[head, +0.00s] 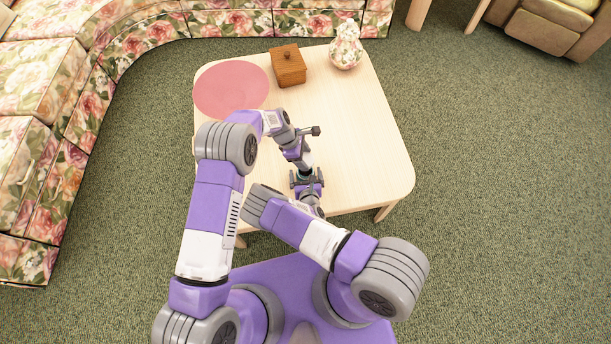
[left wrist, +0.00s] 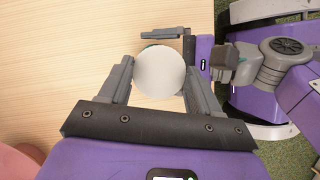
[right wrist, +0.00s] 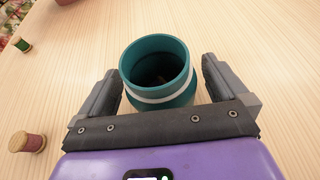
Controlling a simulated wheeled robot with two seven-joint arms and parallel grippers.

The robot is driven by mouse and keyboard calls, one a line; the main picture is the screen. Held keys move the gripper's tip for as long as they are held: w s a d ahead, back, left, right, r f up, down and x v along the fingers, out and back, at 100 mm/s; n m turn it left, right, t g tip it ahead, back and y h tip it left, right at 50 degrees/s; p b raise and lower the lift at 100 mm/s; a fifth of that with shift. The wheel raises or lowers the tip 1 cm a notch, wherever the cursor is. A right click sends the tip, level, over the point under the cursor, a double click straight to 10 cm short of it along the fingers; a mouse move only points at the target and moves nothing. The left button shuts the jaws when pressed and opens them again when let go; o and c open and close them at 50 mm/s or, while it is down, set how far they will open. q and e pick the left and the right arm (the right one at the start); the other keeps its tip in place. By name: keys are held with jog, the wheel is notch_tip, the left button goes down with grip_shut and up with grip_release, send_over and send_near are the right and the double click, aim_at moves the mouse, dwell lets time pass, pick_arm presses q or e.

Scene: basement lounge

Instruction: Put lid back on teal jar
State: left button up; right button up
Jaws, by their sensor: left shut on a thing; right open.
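The teal jar (right wrist: 160,90) has a white band and stands upright on the table, its mouth open, in the right wrist view. My right gripper (right wrist: 155,80) is open, with a finger on each side of the jar. My left gripper (left wrist: 158,62), also in the head view (head: 304,166), is shut on the pale round lid (left wrist: 160,74). In the left wrist view the lid covers most of what lies below, with a dark rim edge showing behind it. The lid is apart from the jar. In the head view my arms hide the jar.
A pink round mat (head: 231,89), a wooden box (head: 288,66) and a floral vase (head: 346,46) are at the table's far side. A green spool (right wrist: 22,45) and a pinkish spool (right wrist: 28,142) lie left of the jar. The table's right side (head: 375,150) is clear.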

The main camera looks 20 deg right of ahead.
jog(key=c, duration=1.4)
pick_arm(q)
jog(key=shift+f, duration=2.5)
pick_arm(e)
jog(key=shift+c, duration=0.2)
pick_arm(q)
jog(key=shift+f, duration=0.9)
jog(key=shift+f, duration=0.55)
pick_arm(e)
grip_shut()
pick_arm(q)
jog(key=shift+w+d+m, duration=0.1)
jog(key=shift+d+m, duration=0.05)
jog(key=shift+m, duration=0.65)
jog(key=shift+m+g+y, duration=0.3)
jog(key=shift+m+g, duration=0.3)
jog(key=shift+m, duration=0.4)
